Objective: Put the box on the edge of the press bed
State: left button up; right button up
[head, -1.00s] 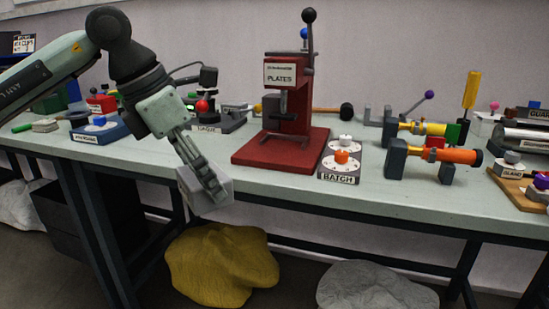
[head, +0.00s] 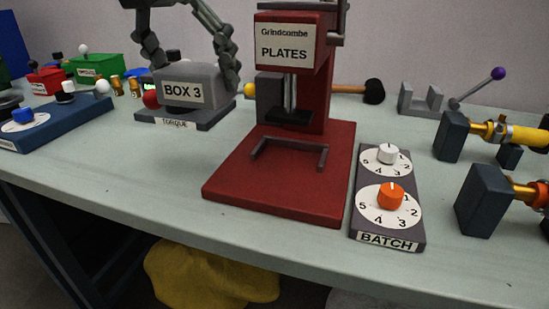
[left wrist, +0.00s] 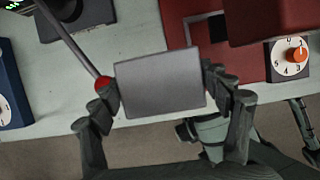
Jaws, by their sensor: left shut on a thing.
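The box (head: 196,78) is a grey block labelled BOX 3. My left gripper (head: 190,70) is shut on it, one finger on each side, and holds it upright above the bench, left of the press. In the left wrist view the box (left wrist: 160,82) sits between the fingers (left wrist: 160,100). The press (head: 330,95) is red, with a PLATES sign. Its flat red bed (head: 250,185) carries a low grey bracket (head: 290,150). The bed (left wrist: 200,35) lies beyond the box's right end in the left wrist view. My right gripper is not in view.
A BATCH dial panel (head: 365,215) stands close right of the bed. The TORQUE stand (head: 205,118) is behind and below the box. A blue dial unit (head: 50,125) is at left. The bench front (head: 150,190) is clear left of the bed.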

pick_arm(q)
jog(key=shift+w+d+f, duration=0.1)
jog(key=shift+w+d, duration=0.05)
jog(key=shift+d, duration=0.05)
jog(key=s+d+f, duration=0.1)
jog(key=d+f, duration=0.1)
jog(key=d, duration=0.1)
jog(key=s+d+f, duration=0.2)
jog(key=d, duration=0.1)
jog(key=s+d+f+p, duration=0.1)
jog(key=s+d+f, duration=0.1)
jog(key=d, duration=0.1)
jog(key=shift+s+d+f, duration=0.1)
jog(key=shift+d+f, duration=0.05)
jog(key=shift+d, duration=0.15)
jog(key=shift+s+d+f, duration=0.1)
jog(key=shift+d+f, duration=0.1)
notch_tip(320, 180, down, 4)
jog(key=shift+r, duration=0.15)
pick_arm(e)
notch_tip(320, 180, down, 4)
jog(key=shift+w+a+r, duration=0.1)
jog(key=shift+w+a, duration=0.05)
pick_arm(q)
jog(key=shift+f, duration=0.2)
